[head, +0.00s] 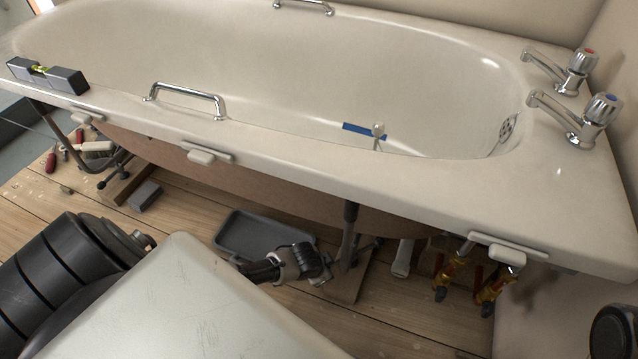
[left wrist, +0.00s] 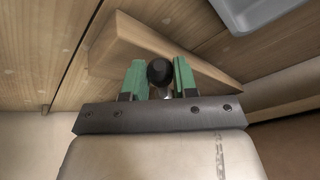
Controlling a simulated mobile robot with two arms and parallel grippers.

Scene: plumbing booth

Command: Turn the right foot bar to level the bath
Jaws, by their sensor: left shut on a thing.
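The white bath (head: 300,130) stands over a plank floor, with a spirit level (head: 47,76) on its left rim corner; its bubble is too small to read. The right foot (head: 349,232) is a dark leg coming down from the front rim onto a wooden board (head: 345,290). My left gripper (head: 318,264) is low beside this leg. In the left wrist view its green fingers (left wrist: 159,78) are shut on the right foot bar (left wrist: 160,71), whose round black end shows between them. The rest of the bar is mostly hidden. My right gripper is out of view.
A grey tray (head: 262,236) lies on the floor behind my left gripper. Brass valves and pipes (head: 447,272) stand right of the foot. The left foot (head: 112,170), a grey block (head: 145,195) and a brush (head: 97,148) are at left.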

